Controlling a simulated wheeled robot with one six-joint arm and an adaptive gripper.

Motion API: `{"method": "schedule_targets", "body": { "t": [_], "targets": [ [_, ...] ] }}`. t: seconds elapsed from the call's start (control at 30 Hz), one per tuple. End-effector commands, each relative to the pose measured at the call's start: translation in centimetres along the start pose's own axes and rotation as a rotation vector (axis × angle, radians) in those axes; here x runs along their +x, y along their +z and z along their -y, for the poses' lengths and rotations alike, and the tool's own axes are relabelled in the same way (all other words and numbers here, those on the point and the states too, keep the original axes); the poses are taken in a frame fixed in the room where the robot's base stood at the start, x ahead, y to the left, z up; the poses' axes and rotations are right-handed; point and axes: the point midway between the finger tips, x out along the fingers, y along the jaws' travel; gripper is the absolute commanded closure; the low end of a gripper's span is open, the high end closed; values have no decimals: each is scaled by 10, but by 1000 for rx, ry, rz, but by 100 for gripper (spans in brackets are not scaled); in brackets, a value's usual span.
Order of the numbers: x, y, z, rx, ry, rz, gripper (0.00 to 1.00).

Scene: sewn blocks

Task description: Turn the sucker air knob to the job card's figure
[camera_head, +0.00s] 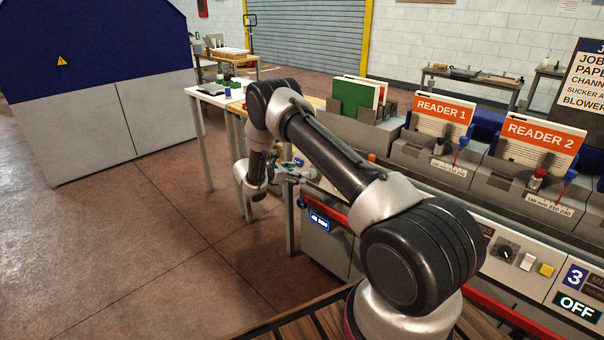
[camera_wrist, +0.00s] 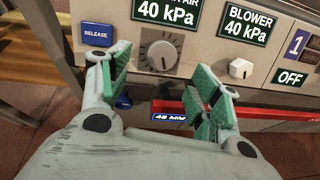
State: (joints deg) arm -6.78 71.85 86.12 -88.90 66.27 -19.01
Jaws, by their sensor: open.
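The sucker air knob (camera_wrist: 162,54) is a round grey dial on the machine's front panel in the wrist view. Its sign (camera_wrist: 166,9) above, cut off at the top, reads "...R AIR 40 kPa". My gripper (camera_wrist: 162,68) is open, with green-padded fingers to the left and right of the knob, apart from it and empty. In the head view my gripper (camera_head: 292,175) is at the machine's left end, and the knob cannot be made out there. The job card (camera_head: 585,88) is at the right edge, cut off; its "SUCKER A..." line shows, but no figure.
A blue RELEASE button (camera_wrist: 97,33) is left of the knob. A white blower knob (camera_wrist: 240,68) is to the right, under a "BLOWER 40 kPa" sign (camera_wrist: 246,23). A red rail (camera_wrist: 262,110) runs below the panel. Open floor (camera_head: 130,250) lies left of the machine.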

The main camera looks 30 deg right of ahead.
Motion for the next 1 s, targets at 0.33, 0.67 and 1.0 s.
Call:
{"method": "schedule_targets", "body": {
  "t": [0.33,0.67,1.0],
  "targets": [
    [54,0,3,-7,-7,-1,37],
    [76,0,2,-6,-6,-1,37],
    [76,0,2,-6,-6,-2,68]
  ]
}}
